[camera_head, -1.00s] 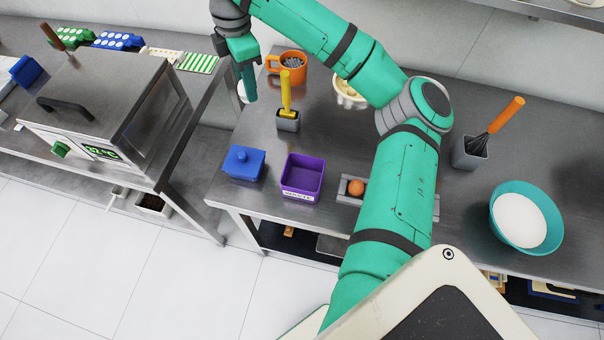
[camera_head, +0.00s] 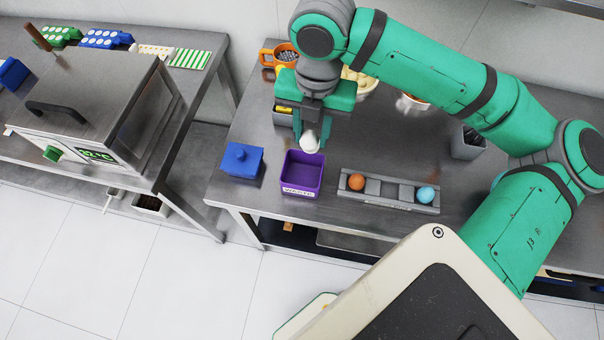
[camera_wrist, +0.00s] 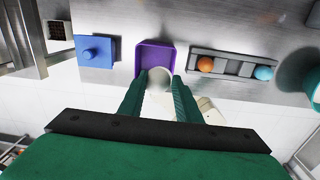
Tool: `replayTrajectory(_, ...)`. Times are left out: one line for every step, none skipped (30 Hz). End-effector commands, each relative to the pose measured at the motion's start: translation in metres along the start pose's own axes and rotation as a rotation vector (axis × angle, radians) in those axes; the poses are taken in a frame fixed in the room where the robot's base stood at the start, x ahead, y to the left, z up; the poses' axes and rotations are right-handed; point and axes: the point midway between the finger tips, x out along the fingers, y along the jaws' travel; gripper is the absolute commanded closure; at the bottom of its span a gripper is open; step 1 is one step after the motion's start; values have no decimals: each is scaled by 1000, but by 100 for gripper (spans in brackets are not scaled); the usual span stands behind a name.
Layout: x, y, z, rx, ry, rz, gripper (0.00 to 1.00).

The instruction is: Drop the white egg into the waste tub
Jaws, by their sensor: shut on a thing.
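The white egg (camera_head: 309,142) is held between the fingertips of my gripper (camera_head: 313,138), which is shut on it. The egg also shows between the fingers in the wrist view (camera_wrist: 159,79). The waste tub (camera_head: 298,191) is a purple square tub with a white label on its front, standing on the steel table. In the head view the egg appears over the tub's far edge. In the wrist view the tub (camera_wrist: 152,43) lies just beyond the egg. The part of the tub behind the egg and fingers is hidden.
A blue lidded box (camera_head: 242,161) stands left of the tub. A grey tray (camera_head: 388,199) to its right holds an orange egg (camera_head: 356,182) and a light blue egg (camera_head: 425,194). An orange mug (camera_head: 285,56) and a yellow-handled tool are behind my gripper.

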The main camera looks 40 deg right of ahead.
Motion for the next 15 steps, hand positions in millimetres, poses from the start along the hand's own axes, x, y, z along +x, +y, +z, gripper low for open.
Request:
replayTrajectory(6, -1, 0, 1, 2, -2, 78)
replayTrajectory(9, -1, 0, 2, 1, -2, 78)
replayTrajectory(14, -1, 0, 2, 1, -2, 78)
replayTrajectory(17, -1, 0, 2, 2, -1, 78)
replayTrajectory(20, -1, 0, 2, 2, -1, 78)
replayTrajectory(24, -1, 0, 1, 1, -2, 78)
replayTrajectory(28, -1, 0, 1, 1, -2, 78)
replayTrajectory(30, 0, 0, 1, 1, -1, 78)
replayTrajectory(34, 0, 0, 1, 1, 0, 78)
replayTrajectory(36, 0, 0, 1, 1, 0, 78)
replayTrajectory(38, 0, 0, 1, 1, -1, 78)
replayTrajectory(41, 0, 0, 0, 0, -1, 78)
replayTrajectory(42, 0, 0, 0, 0, -1, 78)
replayTrajectory(43, 0, 0, 0, 0, -1, 78)
replayTrajectory(45, 0, 0, 0, 0, 0, 78)
